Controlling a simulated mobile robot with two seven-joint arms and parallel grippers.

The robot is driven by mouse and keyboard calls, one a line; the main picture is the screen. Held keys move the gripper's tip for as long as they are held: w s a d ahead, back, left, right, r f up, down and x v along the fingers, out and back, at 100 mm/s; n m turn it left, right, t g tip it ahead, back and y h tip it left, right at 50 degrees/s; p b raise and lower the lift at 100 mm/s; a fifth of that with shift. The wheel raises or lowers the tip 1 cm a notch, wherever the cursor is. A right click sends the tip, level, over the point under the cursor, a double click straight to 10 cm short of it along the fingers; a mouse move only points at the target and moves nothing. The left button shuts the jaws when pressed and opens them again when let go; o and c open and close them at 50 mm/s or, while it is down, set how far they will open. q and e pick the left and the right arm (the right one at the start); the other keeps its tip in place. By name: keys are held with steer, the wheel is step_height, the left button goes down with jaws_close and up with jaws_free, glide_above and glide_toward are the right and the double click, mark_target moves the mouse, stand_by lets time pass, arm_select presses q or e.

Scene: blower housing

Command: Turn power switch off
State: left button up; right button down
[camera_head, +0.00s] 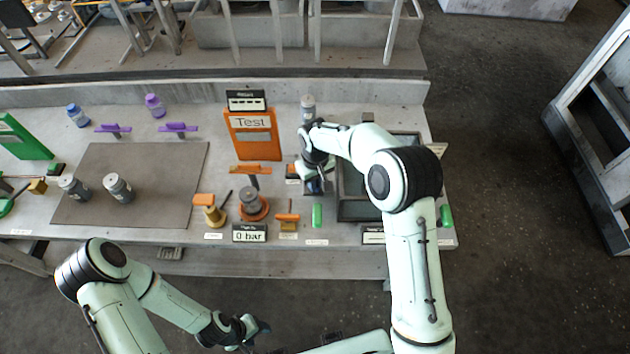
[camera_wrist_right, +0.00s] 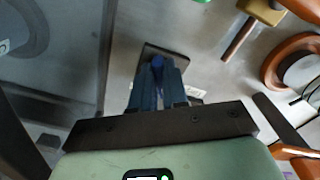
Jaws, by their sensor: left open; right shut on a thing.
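My right gripper (camera_head: 316,186) is low over the bench, just left of the dark grey bin. In the right wrist view its blue fingers (camera_wrist_right: 158,80) are close together over a small dark plate (camera_wrist_right: 152,48), which appears to be the base of the power switch. The fingers are shut on the switch's handle, which they mostly hide. I cannot tell the switch's position. My left gripper (camera_head: 252,331) is open and empty, in front of the bench and well away from the switch.
The dark grey bin (camera_head: 352,209) stands right of the right gripper. An orange Test panel (camera_head: 254,138), orange-handled valves (camera_head: 210,211), a 0 bar display (camera_head: 249,234) and a green block (camera_head: 317,215) are nearby. The grey mat (camera_head: 140,165) holds two bottles.

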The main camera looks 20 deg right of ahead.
stand_by(0.3)
steer(key=c, duration=1.1)
jaws_free()
steer(key=shift+c, duration=0.2)
step_height(320, 180, up, 13)
steer(key=shift+r+p, duration=0.2)
steer(key=shift+p, duration=0.25)
